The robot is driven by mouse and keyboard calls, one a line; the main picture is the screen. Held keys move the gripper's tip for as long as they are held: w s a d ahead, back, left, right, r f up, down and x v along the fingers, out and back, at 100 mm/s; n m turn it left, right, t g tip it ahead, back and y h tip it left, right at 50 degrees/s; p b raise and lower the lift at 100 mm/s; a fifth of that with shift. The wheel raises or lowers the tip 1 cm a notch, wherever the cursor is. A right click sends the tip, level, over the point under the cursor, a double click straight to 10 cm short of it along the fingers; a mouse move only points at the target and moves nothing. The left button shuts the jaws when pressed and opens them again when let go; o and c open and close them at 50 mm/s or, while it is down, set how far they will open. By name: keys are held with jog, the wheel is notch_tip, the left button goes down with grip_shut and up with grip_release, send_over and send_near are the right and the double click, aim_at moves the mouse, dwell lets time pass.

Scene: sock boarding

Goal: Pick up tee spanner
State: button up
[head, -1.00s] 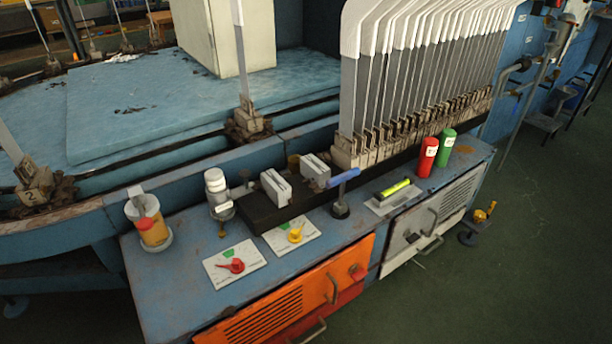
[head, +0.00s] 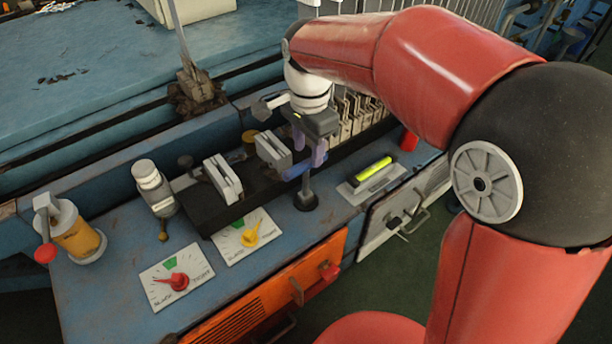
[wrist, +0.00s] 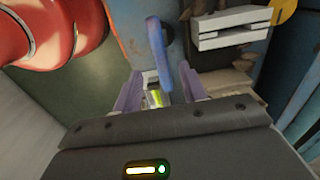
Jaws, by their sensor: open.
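The tee spanner (head: 294,173) has a blue cross handle and stands upright on a dark round base on the blue bench top. Its handle also shows in the wrist view (wrist: 156,50), just ahead of the gap between my fingers. My gripper (head: 309,150) is open, with purple fingers pointing down close above and around the handle. In the wrist view my gripper (wrist: 160,85) has a finger on either side, with nothing clamped between them. The fingers partly hide the handle's far end in the head view, and I cannot tell whether they touch it.
Two pale metal blocks (head: 222,179) stand on a black rail left of the spanner. A plate with a yellow-green vial (head: 373,168) lies to the right. Two dial cards (head: 243,236) lie in front. A red cylinder (head: 409,140) is partly hidden by my arm.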

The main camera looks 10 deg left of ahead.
send_over(306, 194)
jog(key=f, duration=0.5)
jog(key=f+b, duration=0.1)
jog(key=f, duration=0.2)
jog(key=shift+w+a, duration=0.15)
jog(key=shift+w, duration=0.25)
jog(key=shift+c, duration=0.4)
jog(key=shift+r, duration=0.1)
grip_shut()
